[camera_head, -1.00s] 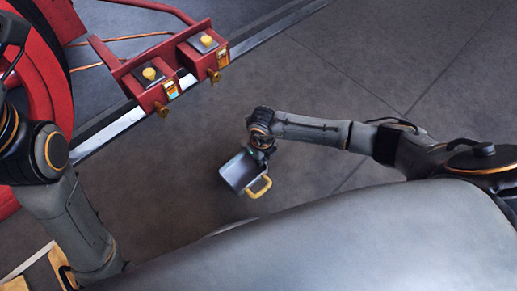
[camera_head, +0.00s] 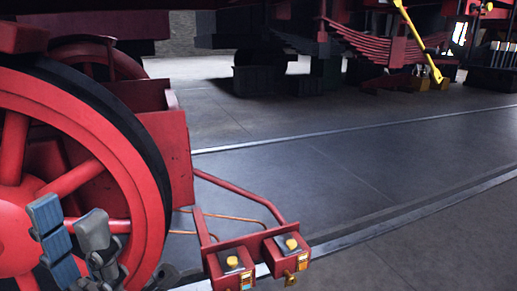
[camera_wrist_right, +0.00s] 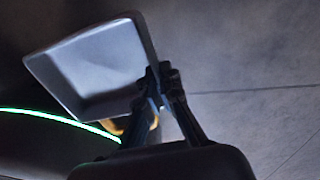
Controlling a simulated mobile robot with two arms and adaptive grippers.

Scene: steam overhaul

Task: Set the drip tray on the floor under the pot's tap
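A brass tap (camera_head: 290,279) shows on the right pot. My left gripper (camera_head: 70,220) is open and empty in front of the red wheel.
A large red spoked wheel (camera_head: 95,110) stands at the left. A pale rail (camera_head: 400,207) runs along the floor past the pots. The grey floor (camera_head: 400,250) right of the pots is clear. A yellow lever (camera_head: 420,45) and dark machinery stand at the back.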

